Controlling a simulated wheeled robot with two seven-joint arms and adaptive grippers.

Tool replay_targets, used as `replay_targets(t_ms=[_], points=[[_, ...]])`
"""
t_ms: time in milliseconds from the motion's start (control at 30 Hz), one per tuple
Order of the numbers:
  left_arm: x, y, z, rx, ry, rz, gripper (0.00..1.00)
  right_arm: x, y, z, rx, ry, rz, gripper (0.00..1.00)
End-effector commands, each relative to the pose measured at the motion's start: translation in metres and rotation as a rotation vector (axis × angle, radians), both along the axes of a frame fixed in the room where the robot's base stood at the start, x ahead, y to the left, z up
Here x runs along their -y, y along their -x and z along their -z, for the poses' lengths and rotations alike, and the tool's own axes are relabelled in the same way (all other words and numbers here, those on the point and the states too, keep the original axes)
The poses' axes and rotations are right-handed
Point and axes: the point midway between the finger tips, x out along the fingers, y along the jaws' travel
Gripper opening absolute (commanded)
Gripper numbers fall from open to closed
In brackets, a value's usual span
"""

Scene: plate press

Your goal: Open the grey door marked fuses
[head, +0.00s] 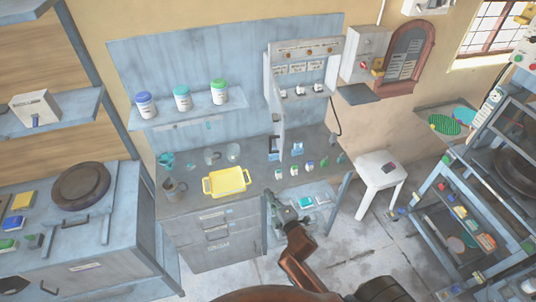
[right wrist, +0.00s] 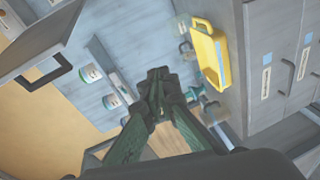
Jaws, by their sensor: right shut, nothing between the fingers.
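The grey door (head: 279,118) stands swung out from the left side of the wall cabinet (head: 305,48) and shows almost edge-on in the head view. The cabinet's inside, with labels and switches, is exposed. A grey panel with a dark handle, seemingly this door (right wrist: 38,35), fills the upper left of the right wrist view. No fuses marking is readable. My right gripper (head: 268,198) is in front of the bench, below the door and apart from it. Its fingers (right wrist: 160,76) are closed together and empty. My left gripper is not in view.
A yellow tray (head: 226,182) lies on the bench (head: 185,204) left of my right gripper. Lidded jars stand on the wall shelf (head: 190,117). A white stool (head: 379,170) stands to the right.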

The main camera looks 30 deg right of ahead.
Motion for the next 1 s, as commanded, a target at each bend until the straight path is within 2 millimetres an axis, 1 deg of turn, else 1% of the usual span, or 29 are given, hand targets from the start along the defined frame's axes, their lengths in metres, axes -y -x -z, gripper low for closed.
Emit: replay_targets(t_ms=[33, 100, 200, 233, 300, 367, 467, 533, 667, 800, 867, 900, 1000], points=[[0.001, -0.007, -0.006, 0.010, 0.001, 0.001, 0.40, -0.002, 0.000, -0.039, 0.051, 0.042, -0.006, 0.00], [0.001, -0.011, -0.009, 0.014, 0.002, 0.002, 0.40, -0.003, 0.003, -0.077, 0.104, 0.095, -0.010, 0.00], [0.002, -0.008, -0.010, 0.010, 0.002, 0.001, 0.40, -0.005, 0.006, -0.109, 0.150, 0.140, -0.011, 0.00], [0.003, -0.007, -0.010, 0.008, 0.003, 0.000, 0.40, -0.005, 0.006, -0.114, 0.157, 0.149, -0.011, 0.00], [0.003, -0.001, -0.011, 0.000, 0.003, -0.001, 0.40, -0.005, 0.004, -0.121, 0.169, 0.160, -0.011, 0.00], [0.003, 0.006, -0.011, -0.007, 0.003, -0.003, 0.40, -0.005, -0.001, -0.123, 0.172, 0.161, -0.012, 0.00], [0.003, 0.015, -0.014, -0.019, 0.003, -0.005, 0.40, -0.005, -0.016, -0.123, 0.171, 0.159, -0.013, 0.00], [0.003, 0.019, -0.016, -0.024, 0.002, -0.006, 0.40, -0.004, -0.029, -0.124, 0.171, 0.160, -0.012, 0.00], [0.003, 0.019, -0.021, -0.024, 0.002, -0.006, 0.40, -0.002, -0.057, -0.124, 0.171, 0.158, -0.013, 0.00], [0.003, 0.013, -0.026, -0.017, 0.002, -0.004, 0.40, 0.001, -0.085, -0.123, 0.170, 0.158, -0.011, 0.00], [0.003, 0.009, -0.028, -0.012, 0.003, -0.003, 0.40, 0.001, -0.096, -0.123, 0.170, 0.157, -0.012, 0.00], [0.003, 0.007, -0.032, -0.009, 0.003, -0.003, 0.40, 0.011, -0.089, -0.122, 0.165, 0.160, -0.010, 0.00], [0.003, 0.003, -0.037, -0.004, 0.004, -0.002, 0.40, 0.024, -0.083, -0.122, 0.165, 0.159, -0.011, 0.00]])
